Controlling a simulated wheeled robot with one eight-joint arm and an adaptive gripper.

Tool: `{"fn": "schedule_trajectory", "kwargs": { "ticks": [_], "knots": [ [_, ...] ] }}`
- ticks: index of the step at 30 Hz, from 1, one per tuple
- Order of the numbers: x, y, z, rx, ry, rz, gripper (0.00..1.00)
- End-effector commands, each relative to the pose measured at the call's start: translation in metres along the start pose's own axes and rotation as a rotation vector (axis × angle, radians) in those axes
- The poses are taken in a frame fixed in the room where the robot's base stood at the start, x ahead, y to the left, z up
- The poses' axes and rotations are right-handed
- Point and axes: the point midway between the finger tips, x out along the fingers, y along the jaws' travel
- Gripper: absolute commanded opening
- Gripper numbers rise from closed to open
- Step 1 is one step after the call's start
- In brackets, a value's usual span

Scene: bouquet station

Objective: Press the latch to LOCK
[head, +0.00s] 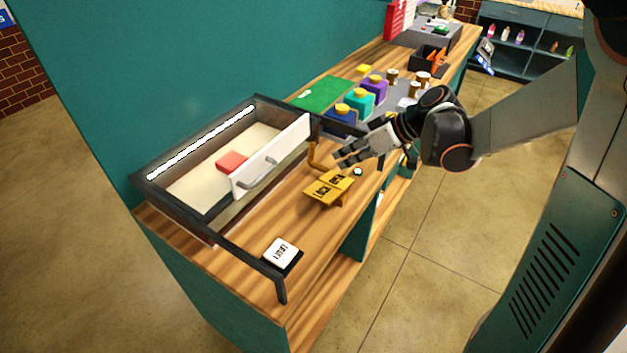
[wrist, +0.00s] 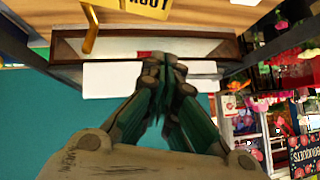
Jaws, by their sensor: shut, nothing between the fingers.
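The yellow latch plate (head: 328,187) with dark-lettered labels sits on the wooden counter in front of the framed case. Its lettering is too small to read surely in the head view. A yellow plate (wrist: 146,4) also shows, cut off, at the top of the wrist view. A brass lever (head: 314,156) stands behind the plate, beside the white panel, and shows in the wrist view (wrist: 90,32). My gripper (head: 340,160) is shut and empty, above the counter just behind and right of the plate, apart from it in the wrist view (wrist: 165,62).
A dark-framed case (head: 160,190) holds a red block (head: 232,161) behind a white handled panel (head: 272,158). A white labelled switch (head: 281,251) sits at the front corner. Capped colored containers (head: 359,101) and a green mat (head: 322,93) are farther back. The front counter is mostly clear.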

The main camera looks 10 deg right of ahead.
Motion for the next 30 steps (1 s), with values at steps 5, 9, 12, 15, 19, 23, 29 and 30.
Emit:
{"fn": "schedule_trajectory", "kwargs": {
  "ticks": [5,9,12,15,19,23,29,30],
  "knots": [
    [0.0,0.0,0.0,0.0,-0.001,0.0,0.0],
    [0.006,0.0,0.0,0.0,-0.001,0.0,0.0],
    [0.017,0.0,0.0,-0.001,-0.002,-0.001,0.0],
    [0.035,0.0,0.001,-0.002,-0.002,-0.002,0.0],
    [0.061,0.0,0.001,-0.002,-0.003,-0.002,0.0],
    [0.087,0.0,0.001,-0.002,-0.003,-0.001,0.0],
    [0.115,0.001,0.013,0.0,-0.001,0.001,0.0],
    [0.118,0.001,0.017,0.001,-0.001,0.001,0.0]
  ]
}}
